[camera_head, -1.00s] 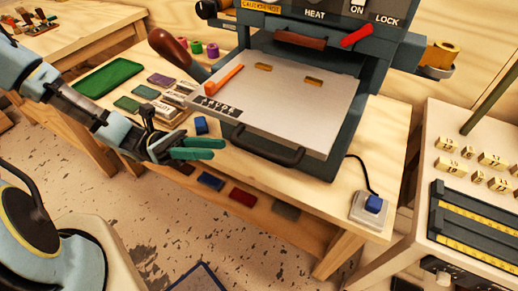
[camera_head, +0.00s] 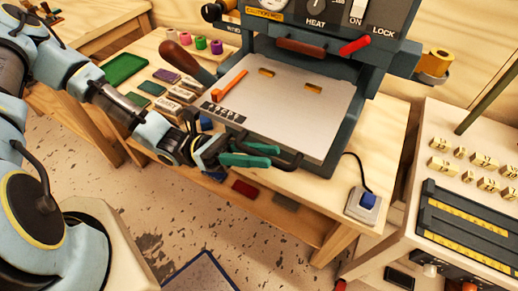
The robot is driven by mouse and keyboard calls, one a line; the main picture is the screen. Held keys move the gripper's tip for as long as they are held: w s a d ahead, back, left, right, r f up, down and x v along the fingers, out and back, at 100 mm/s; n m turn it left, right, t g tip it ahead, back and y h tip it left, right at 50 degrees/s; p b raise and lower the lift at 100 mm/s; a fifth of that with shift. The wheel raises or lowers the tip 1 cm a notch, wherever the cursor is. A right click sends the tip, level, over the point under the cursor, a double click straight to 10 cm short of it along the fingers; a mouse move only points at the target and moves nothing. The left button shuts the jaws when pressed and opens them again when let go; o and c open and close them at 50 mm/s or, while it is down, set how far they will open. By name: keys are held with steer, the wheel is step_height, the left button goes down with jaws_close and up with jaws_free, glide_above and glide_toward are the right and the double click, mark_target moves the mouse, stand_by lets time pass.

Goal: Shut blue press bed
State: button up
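The blue press (camera_head: 352,75) stands on the wooden bench. Its bed (camera_head: 285,110), a flat grey plate, is slid out toward the front. A dark handle (camera_head: 292,160) runs along the bed's front edge, partly hidden by my gripper. My gripper (camera_head: 278,155) has green fingers and is at the left part of this handle. The fingers look slightly apart, one above the other. I cannot tell whether they touch the handle or surround it.
An orange strip (camera_head: 229,86) and two small brass pieces lie on the bed. A wooden-knobbed lever (camera_head: 183,58) is left of the press. A type-case table (camera_head: 465,215) stands at right.

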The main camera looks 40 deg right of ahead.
steer(key=shift+c, duration=0.3)
jaws_close()
stand_by(1.1)
